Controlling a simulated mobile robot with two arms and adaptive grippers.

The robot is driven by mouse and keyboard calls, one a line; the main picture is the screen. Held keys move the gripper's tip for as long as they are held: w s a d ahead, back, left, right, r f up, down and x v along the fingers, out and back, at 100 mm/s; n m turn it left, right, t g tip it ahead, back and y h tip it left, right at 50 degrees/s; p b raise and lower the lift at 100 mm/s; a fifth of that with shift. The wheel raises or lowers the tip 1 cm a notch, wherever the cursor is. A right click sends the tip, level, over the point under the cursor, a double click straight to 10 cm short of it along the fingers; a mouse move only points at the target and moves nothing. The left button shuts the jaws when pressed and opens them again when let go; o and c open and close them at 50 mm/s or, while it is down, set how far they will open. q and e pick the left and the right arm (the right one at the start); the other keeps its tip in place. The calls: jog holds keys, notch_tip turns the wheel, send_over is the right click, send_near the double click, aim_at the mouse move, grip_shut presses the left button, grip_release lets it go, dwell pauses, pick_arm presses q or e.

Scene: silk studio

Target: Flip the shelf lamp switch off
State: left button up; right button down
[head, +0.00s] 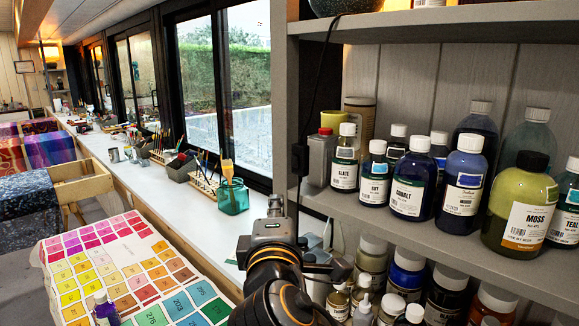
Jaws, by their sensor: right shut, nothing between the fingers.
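A small black switch (299,158) hangs on a thin black cord against the grey side post of the shelf. The cord (314,100) runs down from the upper shelf to it. Which way the switch is set is too small to tell. The lamp itself cannot be made out. My right gripper (276,206) points away from me and up, below and a little left of the switch, apart from it in the picture. Its fingers are shut and empty. My left gripper is out of view.
The grey shelf (480,265) at right holds several bottles of dye, including a Slate bottle (345,176) near the post. More bottles stand below. A long white worktop (150,180) runs along the windows, with a teal jar (231,197) of brushes. A colour chart (125,265) lies at left.

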jog(key=shift+s+a+r+t, duration=0.1)
jog(key=shift+s+r+t, duration=0.1)
jog(key=shift+r, duration=0.25)
jog(key=shift+s+a+r+t, duration=0.1)
jog(key=shift+s+r, duration=0.1)
jog(key=shift+r, duration=0.25)
jog(key=p, duration=0.4)
send_near(295, 161)
jog(key=w+a, duration=0.4)
jog(key=w+d, duration=0.1)
jog(key=w+d+r+p, duration=0.1)
jog(key=d, duration=0.1)
jog(key=shift+w+d+r, duration=0.1)
jog(key=shift+w, duration=0.25)
